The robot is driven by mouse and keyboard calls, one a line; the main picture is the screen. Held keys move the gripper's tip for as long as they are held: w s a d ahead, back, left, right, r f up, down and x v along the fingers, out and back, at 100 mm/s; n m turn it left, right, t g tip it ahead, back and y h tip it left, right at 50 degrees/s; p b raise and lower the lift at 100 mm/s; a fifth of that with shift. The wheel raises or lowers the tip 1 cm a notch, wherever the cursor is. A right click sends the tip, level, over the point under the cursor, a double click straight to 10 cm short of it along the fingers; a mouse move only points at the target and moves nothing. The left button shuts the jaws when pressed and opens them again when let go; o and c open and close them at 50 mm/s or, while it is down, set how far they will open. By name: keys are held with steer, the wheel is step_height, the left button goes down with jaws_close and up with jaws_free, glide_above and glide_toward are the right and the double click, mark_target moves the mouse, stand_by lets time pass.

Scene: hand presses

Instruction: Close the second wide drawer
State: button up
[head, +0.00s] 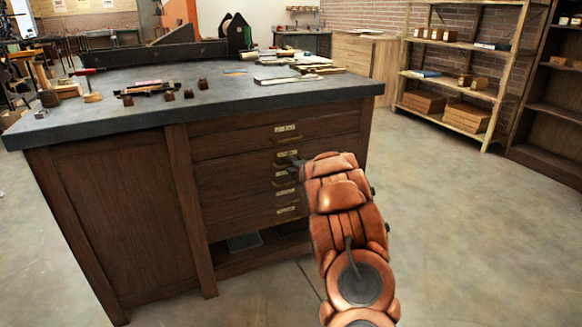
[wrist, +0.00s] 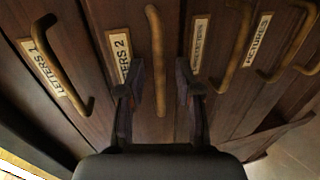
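The workbench cabinet (head: 110,210) has a stack of wide wooden drawers, each with a label and a brass handle. In the wrist view the drawer fronts run as upright bands. The second wide drawer (wrist: 140,25), labelled LETTERS 2, is in the middle, with its brass handle (wrist: 158,60). My gripper (wrist: 158,78) is open, one finger on each side of this handle, with gaps visible. Whether it touches the drawer front is unclear. In the head view my gripper (head: 296,163) is at the drawer fronts and partly hidden by my arm. How far the drawer stands out is hard to tell.
The LETTERS 1 drawer's handle (wrist: 62,70) is left of my gripper in the wrist view. The PICTURES label (wrist: 257,40) is to the right. Tools and wood pieces lie on the benchtop (head: 225,97). Floor (head: 470,230) right of the bench is clear; shelves (head: 465,75) stand behind.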

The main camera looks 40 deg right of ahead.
steer(key=shift+w, duration=0.1)
steer(key=shift+c, duration=0.4)
jaws_close()
